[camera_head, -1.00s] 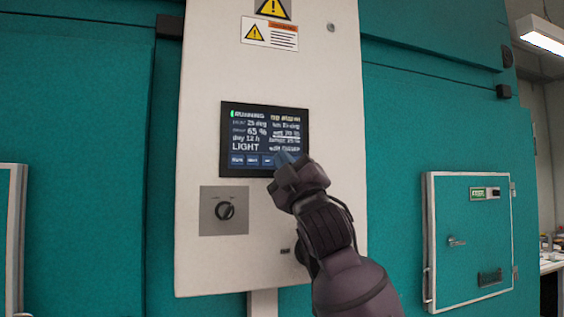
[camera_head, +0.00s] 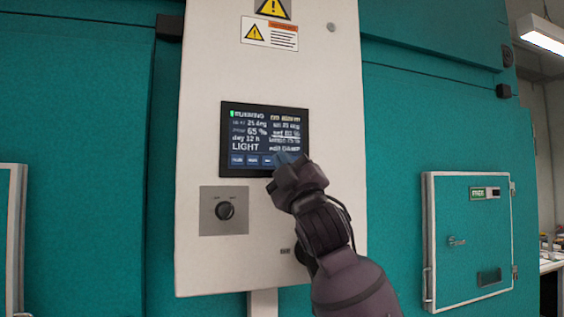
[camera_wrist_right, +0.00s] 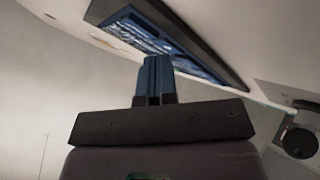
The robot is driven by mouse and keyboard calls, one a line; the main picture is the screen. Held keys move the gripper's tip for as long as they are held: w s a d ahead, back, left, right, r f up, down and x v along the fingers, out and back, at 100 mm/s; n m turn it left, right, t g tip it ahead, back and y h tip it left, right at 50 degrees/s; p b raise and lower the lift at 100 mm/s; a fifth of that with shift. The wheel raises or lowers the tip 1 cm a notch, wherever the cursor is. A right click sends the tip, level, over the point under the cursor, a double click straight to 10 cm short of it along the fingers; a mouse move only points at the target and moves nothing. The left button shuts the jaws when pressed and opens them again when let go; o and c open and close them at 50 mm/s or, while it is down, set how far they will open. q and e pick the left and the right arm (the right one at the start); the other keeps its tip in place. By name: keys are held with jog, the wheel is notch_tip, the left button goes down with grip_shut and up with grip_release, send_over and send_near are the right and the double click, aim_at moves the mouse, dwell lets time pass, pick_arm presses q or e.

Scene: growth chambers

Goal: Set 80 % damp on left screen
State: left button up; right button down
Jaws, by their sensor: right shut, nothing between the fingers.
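The dark screen (camera_head: 248,121) is set in a pale panel. Its left column reads RUNNING, 25 deg, 65 %, day 12 h and LIGHT. The right column is small and blurred; its underlined line looks like "set 80 %" and its bottom line like "edit DAMP". Buttons line the bottom edge; my right gripper hides the lower right ones. My right gripper (camera_head: 283,160) is shut and empty, its blue fingertips at the screen's lower right. In the right wrist view the shut fingers (camera_wrist_right: 155,78) point at the screen (camera_wrist_right: 185,45); whether they touch it I cannot tell. My left gripper is out of view.
A dark rotary knob (camera_head: 225,210) on a grey plate sits below the screen. Warning labels (camera_head: 270,33) are above it. Teal walls flank the pale panel (camera_head: 205,80). A framed teal door (camera_head: 468,240) with a small green display is at the right.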

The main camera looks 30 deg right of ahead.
jog(key=shift+s, duration=0.15)
jog(key=shift+s+a, duration=0.15)
jog(key=shift+s, duration=0.4)
jog(key=s, duration=0.2)
jog(key=s+a, duration=0.1)
jog(key=s, duration=0.2)
jog(key=shift+a+p, duration=0.1)
jog(key=shift+p, duration=0.3)
jog(key=shift+w, duration=0.1)
dwell(0.5)
